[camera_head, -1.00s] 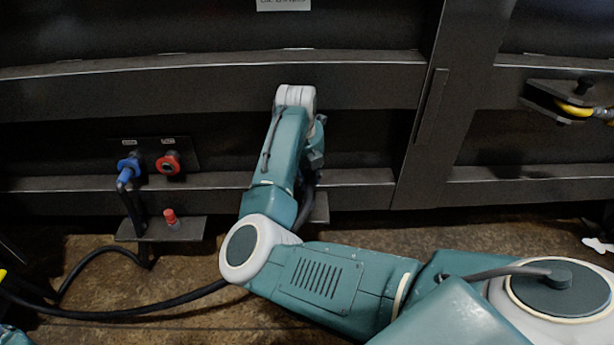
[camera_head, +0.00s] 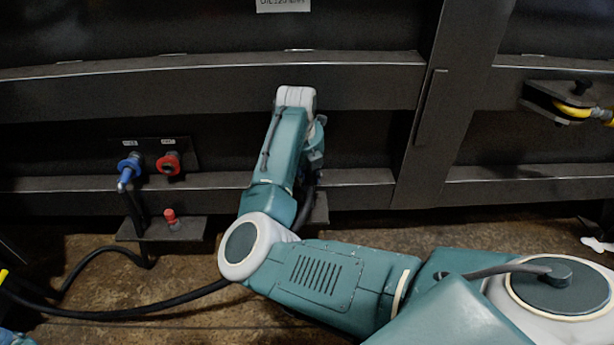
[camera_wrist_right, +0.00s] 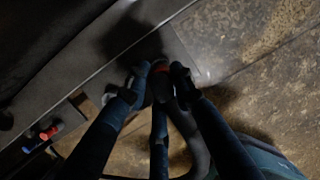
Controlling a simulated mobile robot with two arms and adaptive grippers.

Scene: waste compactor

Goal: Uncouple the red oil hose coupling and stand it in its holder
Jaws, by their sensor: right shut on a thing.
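The red oil hose coupling (camera_wrist_right: 161,69) shows as a small dark red patch between the fingertips of my right gripper (camera_wrist_right: 158,80) in the right wrist view. That gripper is shut on it, with a black hose (camera_wrist_right: 187,130) running back beneath. A flat plate (camera_wrist_right: 192,45) lies close by the fingertips; I cannot tell if the coupling touches it. In the head view my arm hides the right gripper and coupling. The red port (camera_head: 168,163) on the wall panel has no hose on it.
A blue coupling (camera_head: 130,167) with a hose sits on the panel beside the red port. Below, a bracket (camera_head: 187,232) carries a short red piece (camera_head: 170,216). A black hose (camera_head: 160,313) crosses the floor. A yellow-hosed fitting (camera_head: 572,108) is at the right.

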